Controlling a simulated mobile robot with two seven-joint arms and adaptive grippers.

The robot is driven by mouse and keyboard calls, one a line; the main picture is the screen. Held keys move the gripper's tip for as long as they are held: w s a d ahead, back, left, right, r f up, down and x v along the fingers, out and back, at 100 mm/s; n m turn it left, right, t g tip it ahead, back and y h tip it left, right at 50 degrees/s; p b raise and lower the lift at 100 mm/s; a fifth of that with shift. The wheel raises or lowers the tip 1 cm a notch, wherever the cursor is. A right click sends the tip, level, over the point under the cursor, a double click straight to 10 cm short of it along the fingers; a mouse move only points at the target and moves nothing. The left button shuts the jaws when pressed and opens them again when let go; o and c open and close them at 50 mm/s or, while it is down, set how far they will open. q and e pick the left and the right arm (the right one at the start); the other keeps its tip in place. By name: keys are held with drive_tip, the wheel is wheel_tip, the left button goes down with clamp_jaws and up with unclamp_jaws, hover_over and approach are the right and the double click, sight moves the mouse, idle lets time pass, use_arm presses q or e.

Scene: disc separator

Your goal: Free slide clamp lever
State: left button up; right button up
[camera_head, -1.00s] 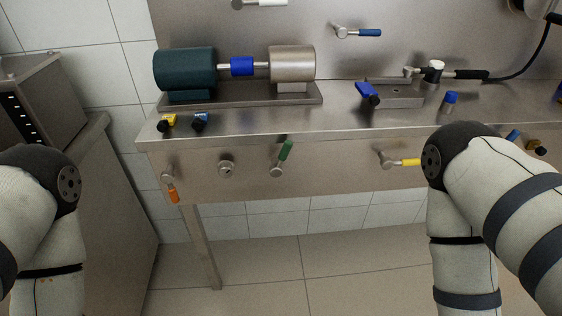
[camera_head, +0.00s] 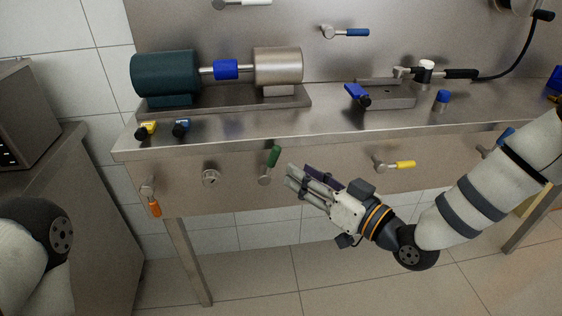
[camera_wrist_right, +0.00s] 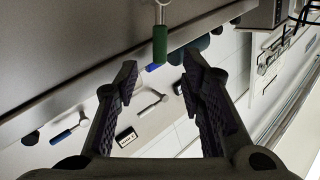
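Several levers stick out of the steel bench and the wall behind it. No label tells which is the slide clamp lever. The green-handled lever (camera_head: 271,163) on the bench front points up and slightly right. My right gripper (camera_head: 299,176) is open and empty, just right of and below the green lever. In the right wrist view the green handle (camera_wrist_right: 160,44) lies ahead of and between the open fingers (camera_wrist_right: 160,72), with no visible contact. A blue lever (camera_head: 356,92) sits on a steel block (camera_head: 392,97) on the bench top. My left gripper is out of view.
An orange lever (camera_head: 153,204), a round fitting (camera_head: 211,177) and a yellow lever (camera_head: 404,165) are on the bench front. A motor (camera_head: 166,75) with a blue coupling (camera_head: 226,69) stands on top. A blue-handled wall lever (camera_head: 351,32) is behind. Floor ahead is clear.

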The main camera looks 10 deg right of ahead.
sight(277, 159)
drive_tip(key=x, duration=0.7)
drive_tip(key=shift+a+f, duration=0.1)
drive_tip(key=shift+f, duration=0.1)
drive_tip(key=shift+c, duration=0.5)
clamp_jaws()
